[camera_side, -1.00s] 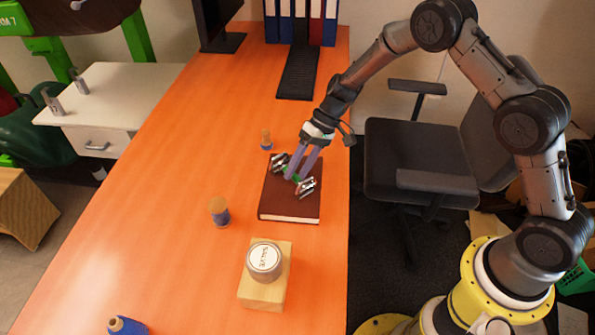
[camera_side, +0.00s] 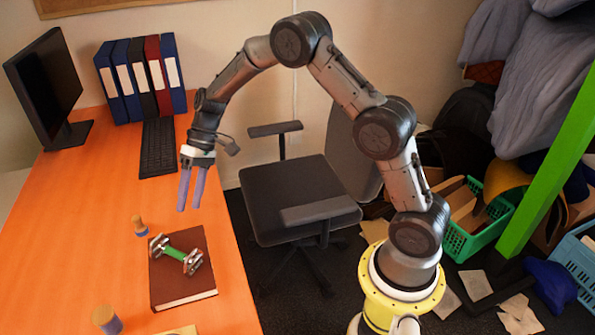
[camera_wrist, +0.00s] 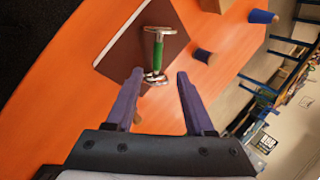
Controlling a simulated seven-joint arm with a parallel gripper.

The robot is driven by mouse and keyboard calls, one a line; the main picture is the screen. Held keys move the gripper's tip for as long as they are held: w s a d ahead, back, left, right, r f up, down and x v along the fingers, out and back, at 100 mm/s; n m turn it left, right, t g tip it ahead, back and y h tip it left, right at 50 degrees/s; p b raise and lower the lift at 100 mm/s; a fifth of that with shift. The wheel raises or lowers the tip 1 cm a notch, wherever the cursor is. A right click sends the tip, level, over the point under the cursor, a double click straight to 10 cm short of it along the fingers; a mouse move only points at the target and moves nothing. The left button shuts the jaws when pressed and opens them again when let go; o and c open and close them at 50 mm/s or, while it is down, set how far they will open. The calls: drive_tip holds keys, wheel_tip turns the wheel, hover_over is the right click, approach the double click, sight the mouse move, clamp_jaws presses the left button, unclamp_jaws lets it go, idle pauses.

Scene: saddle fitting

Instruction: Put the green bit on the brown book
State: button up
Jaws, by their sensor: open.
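The green bit (camera_side: 174,253), a green bar with silver metal ends, lies on the brown book (camera_side: 183,287) on the orange table. In the wrist view the bit (camera_wrist: 158,52) also rests on the cover of the book (camera_wrist: 121,54), between the fingertips in the picture. My gripper (camera_side: 189,209) is open and empty, raised above the far side of the book and clear of the bit. Its two purple fingers (camera_wrist: 160,74) stand apart in the wrist view.
A cork-topped blue spool (camera_side: 139,226) stands left of the book, and another (camera_side: 106,320) nearer the front. A keyboard (camera_side: 158,147), binders (camera_side: 142,78) and a monitor (camera_side: 45,85) are at the back. A black chair (camera_side: 300,195) stands beside the table.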

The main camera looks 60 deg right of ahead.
drive_tip(key=s+d+r+t+h, duration=0.15)
drive_tip(key=s+r+h, duration=0.25)
drive_tip(key=s+r, duration=1.15)
drive_tip(key=s+d+t+h, duration=0.1)
drive_tip(key=s+t, duration=0.1)
drive_tip(key=s, duration=0.6)
drive_tip(key=s+d+t+h, duration=0.1)
drive_tip(key=s+d+t, duration=0.1)
drive_tip(key=s, duration=0.6)
drive_tip(key=shift+d+h, duration=0.3)
